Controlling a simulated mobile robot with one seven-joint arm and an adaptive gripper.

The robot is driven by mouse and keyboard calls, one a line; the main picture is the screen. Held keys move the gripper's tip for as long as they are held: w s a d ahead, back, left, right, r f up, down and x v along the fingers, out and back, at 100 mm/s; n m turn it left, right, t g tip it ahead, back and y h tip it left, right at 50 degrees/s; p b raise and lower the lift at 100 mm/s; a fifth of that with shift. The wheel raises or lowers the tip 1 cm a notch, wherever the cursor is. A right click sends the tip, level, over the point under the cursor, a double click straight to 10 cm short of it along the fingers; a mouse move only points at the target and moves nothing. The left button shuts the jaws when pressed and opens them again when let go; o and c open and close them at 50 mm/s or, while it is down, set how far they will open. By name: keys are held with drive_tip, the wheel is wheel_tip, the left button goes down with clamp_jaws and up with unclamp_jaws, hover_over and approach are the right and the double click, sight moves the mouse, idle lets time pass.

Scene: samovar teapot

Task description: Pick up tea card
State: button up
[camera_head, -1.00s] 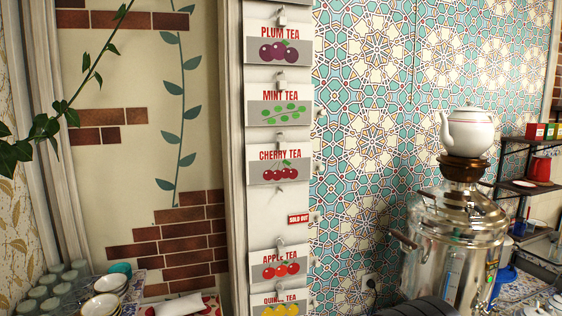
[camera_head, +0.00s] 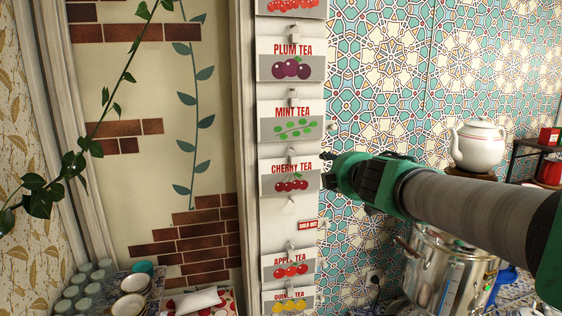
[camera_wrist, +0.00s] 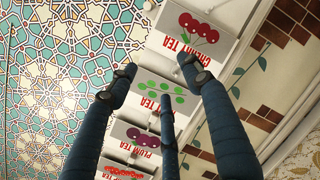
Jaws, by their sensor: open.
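Several tea cards hang in a column on a white strip: plum tea (camera_head: 292,66), mint tea (camera_head: 292,128), cherry tea (camera_head: 290,184), apple tea (camera_head: 290,270) and quince tea (camera_head: 289,305). A card with red fruit (camera_head: 292,6) is cut off at the top. My gripper (camera_head: 330,172) is just right of the cherry card in the head view. In the wrist view my gripper (camera_wrist: 158,68) has its dark fingers spread and empty. There the cherry card (camera_wrist: 198,30) is beyond the fingertips, and the mint card (camera_wrist: 150,98) and plum card (camera_wrist: 138,135) show between the fingers.
A small "sold out" sign (camera_head: 308,225) is on the strip below the cherry card. Cups (camera_head: 128,305) are at lower left. A vine (camera_head: 60,170) hangs at left.

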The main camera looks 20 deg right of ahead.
drive_tip(key=w+a+r+n+g+y+p, duration=0.1)
drive_tip(key=w+a+n+y+p, duration=0.1)
drive_tip(key=w+n+y+p, duration=0.2)
drive_tip(key=shift+w+a+r+n, duration=0.2)
drive_tip(key=shift+w+n, duration=0.8)
drive_tip(key=shift+n, duration=0.5)
approach(295, 160)
drive_tip(key=shift+x, duration=2.4)
drive_tip(key=shift+w+d, duration=0.1)
drive_tip(key=shift+d, duration=0.1)
drive_tip(key=shift+a+b+x, duration=0.2)
drive_tip(key=shift+b+x, duration=0.1)
drive_tip(key=shift+x, duration=2.3)
